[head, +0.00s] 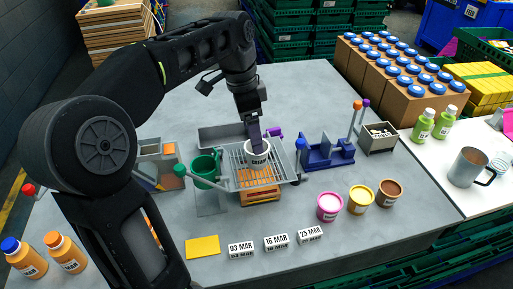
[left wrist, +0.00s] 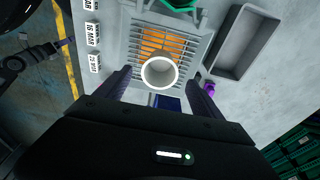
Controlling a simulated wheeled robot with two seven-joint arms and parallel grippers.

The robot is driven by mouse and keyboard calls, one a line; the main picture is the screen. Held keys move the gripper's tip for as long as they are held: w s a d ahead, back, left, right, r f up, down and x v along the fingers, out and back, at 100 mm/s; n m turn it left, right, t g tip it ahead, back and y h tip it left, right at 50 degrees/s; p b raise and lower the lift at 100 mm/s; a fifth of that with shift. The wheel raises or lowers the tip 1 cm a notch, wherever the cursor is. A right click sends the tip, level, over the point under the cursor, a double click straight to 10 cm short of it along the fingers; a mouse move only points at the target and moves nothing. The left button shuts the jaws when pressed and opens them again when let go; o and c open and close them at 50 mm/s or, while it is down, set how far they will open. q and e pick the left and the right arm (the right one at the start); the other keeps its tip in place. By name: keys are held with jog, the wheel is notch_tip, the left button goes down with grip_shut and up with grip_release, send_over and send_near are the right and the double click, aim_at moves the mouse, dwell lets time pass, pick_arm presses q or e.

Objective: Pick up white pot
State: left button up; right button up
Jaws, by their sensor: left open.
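The white pot (head: 258,154), with dark lettering on its side, stands upright on a wire grid rack (head: 237,160). In the left wrist view the pot (left wrist: 160,73) shows from above as a round white rim. My left gripper (head: 257,142) points down at the pot, partly covering it in the head view. Its fingers are open, one on each side of the pot in the wrist view, with gaps visible. A dark arm at the left of the wrist view seems to be mine, ending in my right gripper (left wrist: 66,42), too small to read.
A green cup (head: 204,168) stands left of the rack and a blue holder (head: 327,152) right of it. Pink, yellow and brown pots (head: 359,200) stand at the front right. Date blocks (head: 276,243) line the front. A grey tray (left wrist: 242,42) lies beside the rack.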

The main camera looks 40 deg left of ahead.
pick_arm(q)
jog(key=shift+w+d+f, duration=0.1)
jog(key=shift+f, duration=1.2)
jog(key=shift+w+d+f+p, duration=0.15)
jog(key=shift+f+p, duration=0.25)
jog(key=shift+f, duration=0.9)
jog(key=shift+w+d+f+p, duration=0.1)
jog(key=shift+w+f+p, duration=0.2)
jog(key=shift+f, duration=1)
jog(key=shift+s, duration=0.1)
jog(key=shift+c, duration=0.2)
jog(key=c, duration=1.4)
jog(key=shift+r, duration=0.1)
notch_tip(320, 180, up, 10)
jog(key=shift+b, duration=0.3)
